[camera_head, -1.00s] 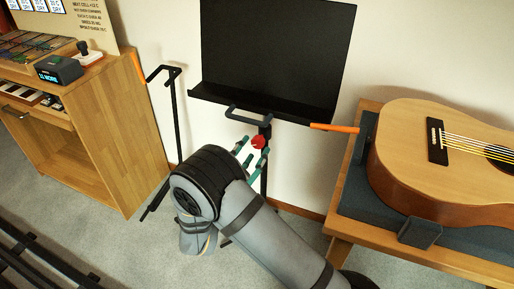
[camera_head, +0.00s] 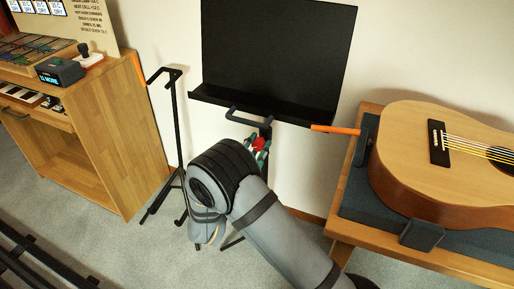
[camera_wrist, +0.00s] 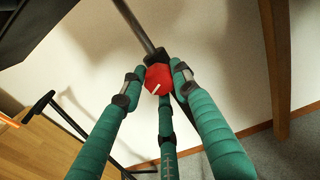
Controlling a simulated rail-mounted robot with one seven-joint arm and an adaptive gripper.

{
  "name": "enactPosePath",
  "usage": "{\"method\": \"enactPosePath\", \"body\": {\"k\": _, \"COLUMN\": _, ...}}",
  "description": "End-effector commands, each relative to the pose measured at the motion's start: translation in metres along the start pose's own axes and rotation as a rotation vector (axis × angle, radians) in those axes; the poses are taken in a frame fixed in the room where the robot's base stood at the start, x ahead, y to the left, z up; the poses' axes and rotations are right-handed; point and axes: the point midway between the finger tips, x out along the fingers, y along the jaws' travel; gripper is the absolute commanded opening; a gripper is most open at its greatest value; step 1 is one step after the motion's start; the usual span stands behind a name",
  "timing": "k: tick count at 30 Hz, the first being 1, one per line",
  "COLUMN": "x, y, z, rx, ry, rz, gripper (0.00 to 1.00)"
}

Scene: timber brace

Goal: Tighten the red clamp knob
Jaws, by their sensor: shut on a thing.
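The red clamp knob (camera_wrist: 159,79) sits on the black post of the music stand, just below a dark collar. It has a pale mark on its face. In the head view the red knob (camera_head: 259,144) shows only partly among the fingertips, and my arm hides the lower post. The black music stand desk (camera_head: 275,55) stands above the knob.
A guitar (camera_head: 445,160) lies on a wooden bench (camera_head: 460,257) to the right. A wooden cabinet (camera_head: 125,140) stands at left, with a thin black stand (camera_head: 178,130) beside it. An orange strip (camera_head: 335,129) sticks out near the guitar.

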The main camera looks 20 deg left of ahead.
Motion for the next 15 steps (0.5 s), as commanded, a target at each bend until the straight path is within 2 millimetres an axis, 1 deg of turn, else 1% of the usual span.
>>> {"method": "enactPosePath", "body": {"k": 2, "x": 0.0000, "y": -0.0016, "z": -0.0022, "rx": -0.004, "ry": 0.003, "rz": -0.004, "gripper": 0.20}}
{"method": "enactPosePath", "body": {"k": 10, "x": -0.0001, "y": -0.0024, "z": -0.0034, "rx": -0.007, "ry": 0.005, "rz": -0.006, "gripper": 0.04}}
{"method": "enactPosePath", "body": {"k": 15, "x": -0.0001, "y": -0.0028, "z": -0.0043, "rx": -0.001, "ry": 0.007, "rz": -0.007, "gripper": 0.04}}
